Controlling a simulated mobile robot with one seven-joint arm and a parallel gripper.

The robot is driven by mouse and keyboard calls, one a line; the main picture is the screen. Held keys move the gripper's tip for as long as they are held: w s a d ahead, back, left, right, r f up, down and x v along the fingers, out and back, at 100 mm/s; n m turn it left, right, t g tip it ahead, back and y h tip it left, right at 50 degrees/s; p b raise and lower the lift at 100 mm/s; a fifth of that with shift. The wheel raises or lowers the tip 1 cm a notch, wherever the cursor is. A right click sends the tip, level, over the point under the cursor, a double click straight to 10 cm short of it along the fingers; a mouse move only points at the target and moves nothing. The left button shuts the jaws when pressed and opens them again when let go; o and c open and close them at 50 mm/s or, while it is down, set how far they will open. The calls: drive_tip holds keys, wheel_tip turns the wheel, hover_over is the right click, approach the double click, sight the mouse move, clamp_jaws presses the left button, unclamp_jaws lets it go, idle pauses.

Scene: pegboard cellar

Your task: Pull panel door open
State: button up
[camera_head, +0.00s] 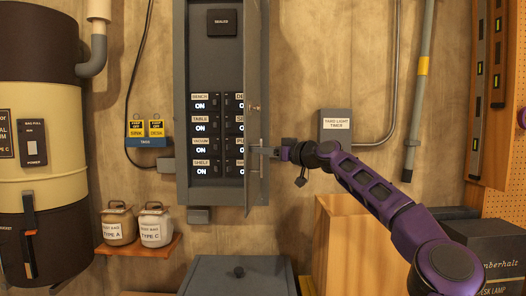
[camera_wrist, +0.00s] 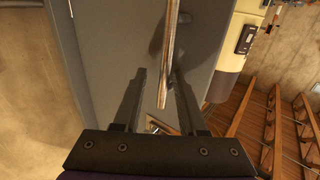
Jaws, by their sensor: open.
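The grey electrical panel (camera_head: 182,100) hangs on the wall in the head view. Its door (camera_head: 256,60) stands ajar, seen nearly edge-on along the panel's right side, and labelled switches show inside. A small brass-coloured latch piece (camera_head: 255,108) is on the door. My gripper (camera_head: 268,153) is at the door's lower half, reaching in from the right. In the wrist view my gripper (camera_wrist: 160,75) has its two fingers apart. A narrow metallic strip (camera_wrist: 170,45) runs between them against a grey surface; I cannot tell whether the fingers touch it.
A small grey box labelled yard light timer (camera_head: 336,126) and conduit are on the wall right of the door. A wooden box (camera_head: 340,240) stands below my arm. A grey lidded box (camera_head: 240,275) sits under the panel.

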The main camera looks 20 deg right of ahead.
drive_tip(key=shift+r, duration=0.1)
drive_tip(key=b+v, duration=0.3)
drive_tip(key=v, duration=1.4)
drive_tip(key=shift+s+d, duration=0.15)
drive_tip(key=shift+s, duration=0.05)
